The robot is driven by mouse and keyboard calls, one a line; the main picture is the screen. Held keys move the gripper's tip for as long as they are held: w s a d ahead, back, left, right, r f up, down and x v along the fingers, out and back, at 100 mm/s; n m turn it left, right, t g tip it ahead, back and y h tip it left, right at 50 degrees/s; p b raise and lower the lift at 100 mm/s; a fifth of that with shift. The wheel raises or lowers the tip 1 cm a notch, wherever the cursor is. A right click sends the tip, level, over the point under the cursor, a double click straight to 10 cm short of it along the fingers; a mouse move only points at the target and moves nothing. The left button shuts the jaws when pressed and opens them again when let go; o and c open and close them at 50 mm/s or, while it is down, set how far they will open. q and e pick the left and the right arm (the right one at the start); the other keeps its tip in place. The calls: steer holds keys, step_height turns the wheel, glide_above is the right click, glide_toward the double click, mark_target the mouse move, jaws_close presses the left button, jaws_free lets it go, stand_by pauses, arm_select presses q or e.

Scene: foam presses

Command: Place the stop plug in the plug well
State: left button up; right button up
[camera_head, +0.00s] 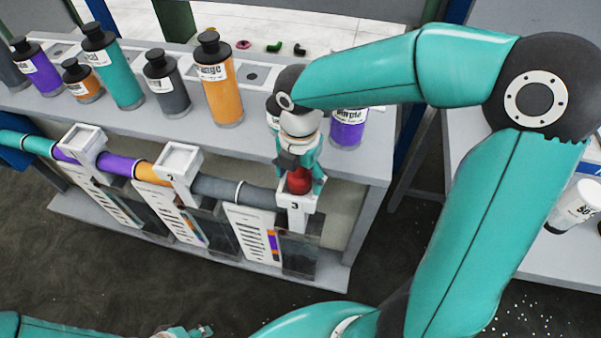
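The red stop plug (299,181) is upright at the top of the white plug well marked 3 (296,206). Its lower end is hidden by the well's rim, so I cannot tell how deep it sits. My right gripper (301,177) points down over the well, with its fingers against both sides of the plug. It looks shut on the plug. A small part of my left gripper (197,331) shows at the bottom edge, too cut off to tell whether it is open.
A pipe with teal, purple, orange and grey sections (153,173) runs left from the well through other white blocks, one marked 2 (178,163). Several bottles, including an orange one (219,90), stand on the grey bench (375,155) behind. A white bottle (574,205) lies at right.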

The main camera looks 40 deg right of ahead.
step_height(320, 180, up, 12)
steer(key=shift+r+p, duration=0.15)
steer(key=shift+p, duration=0.45)
stand_by(0.5)
